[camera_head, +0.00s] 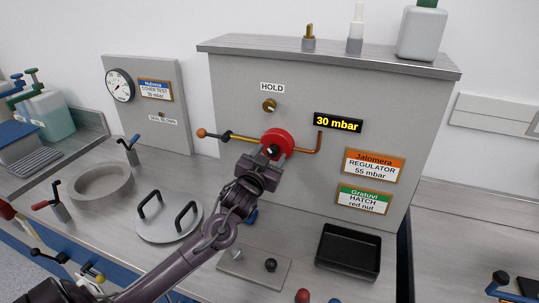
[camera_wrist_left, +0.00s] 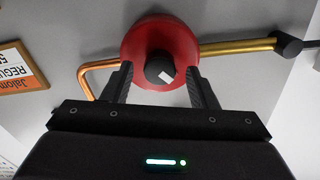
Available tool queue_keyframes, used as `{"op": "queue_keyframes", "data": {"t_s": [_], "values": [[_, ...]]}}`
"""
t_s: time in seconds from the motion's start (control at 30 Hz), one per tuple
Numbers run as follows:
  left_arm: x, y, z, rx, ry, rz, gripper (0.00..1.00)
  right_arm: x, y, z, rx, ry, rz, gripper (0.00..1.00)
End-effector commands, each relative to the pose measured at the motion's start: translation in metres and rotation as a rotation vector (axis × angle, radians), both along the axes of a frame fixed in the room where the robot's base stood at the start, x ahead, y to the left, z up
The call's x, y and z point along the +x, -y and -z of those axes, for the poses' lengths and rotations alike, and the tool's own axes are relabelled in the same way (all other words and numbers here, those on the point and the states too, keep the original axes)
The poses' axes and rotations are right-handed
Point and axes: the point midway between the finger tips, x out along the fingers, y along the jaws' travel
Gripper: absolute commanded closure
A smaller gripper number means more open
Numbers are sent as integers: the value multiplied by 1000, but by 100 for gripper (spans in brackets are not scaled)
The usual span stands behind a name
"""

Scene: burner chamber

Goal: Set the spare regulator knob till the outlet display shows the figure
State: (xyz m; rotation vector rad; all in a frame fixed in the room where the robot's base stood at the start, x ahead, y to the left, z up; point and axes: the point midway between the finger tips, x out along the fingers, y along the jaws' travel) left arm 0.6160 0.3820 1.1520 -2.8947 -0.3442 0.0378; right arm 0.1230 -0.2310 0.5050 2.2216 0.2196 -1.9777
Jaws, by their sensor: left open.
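The red round regulator (camera_head: 284,138) sits on the pipe on the grey panel; a black knob with a white mark (camera_wrist_left: 158,70) is at its centre. The outlet display (camera_head: 338,123) reads 30 mbar. An orange-topped card (camera_head: 374,165) reads "Jalomera REGULATOR 55 mbar". My left gripper (camera_head: 268,157) is at the regulator's front. In the left wrist view its open fingers (camera_wrist_left: 160,84) stand on either side of the black knob, with gaps visible. A small plate (camera_head: 252,274) on the bench bears a black knob (camera_head: 270,265) and a silver one (camera_head: 236,254). My right gripper is not in view.
The brass pipe (camera_head: 243,138) runs left to a valve lever; a copper pipe (camera_head: 319,142) bends right. A black tray (camera_head: 348,250) stands right on the bench. A lid with two handles (camera_head: 169,220) lies left of my arm. A green-topped card (camera_head: 364,198) reads "HATCH red nut".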

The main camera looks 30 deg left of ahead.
Motion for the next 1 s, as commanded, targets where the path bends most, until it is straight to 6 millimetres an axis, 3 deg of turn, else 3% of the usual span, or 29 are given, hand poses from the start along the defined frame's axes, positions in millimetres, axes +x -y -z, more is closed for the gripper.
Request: {"op": "queue_keyframes", "data": {"t_s": [0.17, 0.5, 1.0], "values": [[0, 0, 1, 0, 0, 1, 50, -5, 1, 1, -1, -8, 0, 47], [0, 0, 0, 0, -1, 1, 92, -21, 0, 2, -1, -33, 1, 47], [0, 1, 1, 151, -37, 2, 92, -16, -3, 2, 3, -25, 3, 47]]}}
